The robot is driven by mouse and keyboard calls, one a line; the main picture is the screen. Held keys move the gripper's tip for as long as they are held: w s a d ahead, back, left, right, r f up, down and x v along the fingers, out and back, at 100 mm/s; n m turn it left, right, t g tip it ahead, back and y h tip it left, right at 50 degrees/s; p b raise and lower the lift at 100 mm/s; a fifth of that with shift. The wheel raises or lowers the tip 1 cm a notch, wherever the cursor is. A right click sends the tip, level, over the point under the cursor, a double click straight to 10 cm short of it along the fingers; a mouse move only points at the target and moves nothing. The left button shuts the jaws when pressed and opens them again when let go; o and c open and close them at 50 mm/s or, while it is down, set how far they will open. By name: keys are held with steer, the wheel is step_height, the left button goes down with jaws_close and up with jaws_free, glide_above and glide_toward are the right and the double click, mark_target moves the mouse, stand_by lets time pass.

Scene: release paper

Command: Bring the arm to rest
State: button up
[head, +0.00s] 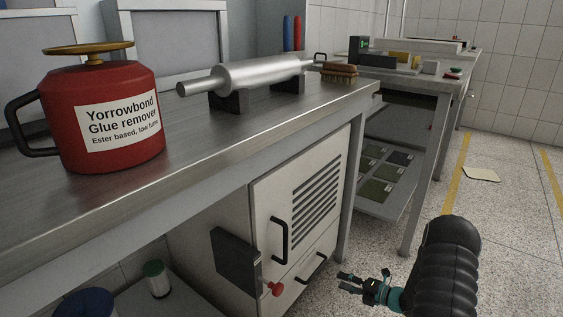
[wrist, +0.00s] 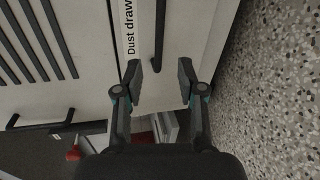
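My gripper (head: 350,282) is low at the lower right in the head view, in front of the cabinet and over the speckled floor. In the wrist view my gripper (wrist: 160,76) has its two fingers apart with nothing between them, so it is open and empty. The cabinet front (head: 298,190) with a vented panel faces it. A drawer labelled "Dust draw…" (wrist: 140,40) with a black bar handle (wrist: 159,35) lies beyond the fingertips in the wrist view. I cannot tell the exact gap to it.
A red can of glue remover (head: 112,120), a metal roller (head: 245,76) and a brush (head: 338,72) stand on the steel bench (head: 200,140). A red knob (head: 276,289) juts out from the cabinet. A pale sheet (head: 482,174) lies on the floor at right.

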steer(key=s+a+f+n+g, duration=0.3)
steer(key=s+a+n+g, duration=0.15)
steer(key=s+n, duration=0.45)
steer(key=s+a+r+n+g, duration=0.1)
steer(key=s+r+n+g, duration=0.5)
steer(key=n, duration=0.5)
steer(key=s+a+r+n+t+h+p, duration=0.1)
steer(key=s+r+n+h, duration=0.3)
steer(key=r, duration=0.9)
steer(key=s+a+r+n+t+h+p, duration=0.2)
steer(key=s+r+n, duration=0.7)
steer(key=r, duration=0.5)
steer(key=s+a+r+n+t+h+p, duration=0.2)
steer(key=s+r+n+h, duration=0.3)
steer(key=r+n, duration=0.5)
step_height(320, 180, up, 4)
steer(key=shift+s+a+f+t+h+p, duration=0.2)
steer(key=shift+s+t+h+p, duration=0.35)
steer(key=shift+s, duration=0.6)
